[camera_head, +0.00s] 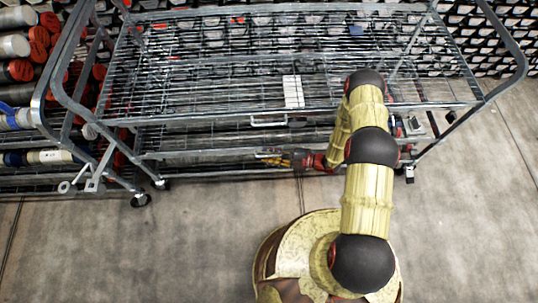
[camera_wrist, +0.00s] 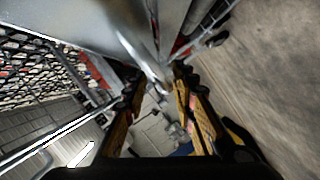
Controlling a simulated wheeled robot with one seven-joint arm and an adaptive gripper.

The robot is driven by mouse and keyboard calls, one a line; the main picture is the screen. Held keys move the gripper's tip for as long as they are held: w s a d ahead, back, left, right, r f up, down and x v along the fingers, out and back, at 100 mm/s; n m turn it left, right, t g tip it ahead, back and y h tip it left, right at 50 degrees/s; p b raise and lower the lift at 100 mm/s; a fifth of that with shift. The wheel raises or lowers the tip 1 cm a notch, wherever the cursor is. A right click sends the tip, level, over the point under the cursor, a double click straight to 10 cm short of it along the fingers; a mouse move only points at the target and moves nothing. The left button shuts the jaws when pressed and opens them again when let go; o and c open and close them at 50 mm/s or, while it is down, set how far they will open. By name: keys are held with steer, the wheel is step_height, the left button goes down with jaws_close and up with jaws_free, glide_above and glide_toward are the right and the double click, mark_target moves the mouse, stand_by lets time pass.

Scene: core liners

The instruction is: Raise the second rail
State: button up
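A grey metal cart with wire shelves stands in front of me in the head view. Its upper front rail (camera_head: 215,116) carries a small pale handle (camera_head: 268,121). A second rail (camera_head: 205,154) runs along the front edge of the shelf below. My gripper (camera_head: 272,158) is low at the front of the cart, close to this second rail, partly hidden by my arm. In the wrist view my gripper (camera_wrist: 155,86) has its two fingers apart. A blurred grey metal bar (camera_wrist: 138,55) runs toward the gap between them. I cannot tell whether the fingers touch it.
A white block (camera_head: 293,91) lies on the cart's top wire shelf (camera_head: 200,85). A rack with red-ended cylinders (camera_head: 20,70) stands at the left. Racks of dark liners fill the back. The concrete floor (camera_head: 470,220) is clear at the front and right.

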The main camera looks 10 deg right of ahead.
steer(key=v, duration=0.7)
steer(key=shift+d, duration=0.25)
steer(key=shift+s, duration=0.1)
stand_by(0.5)
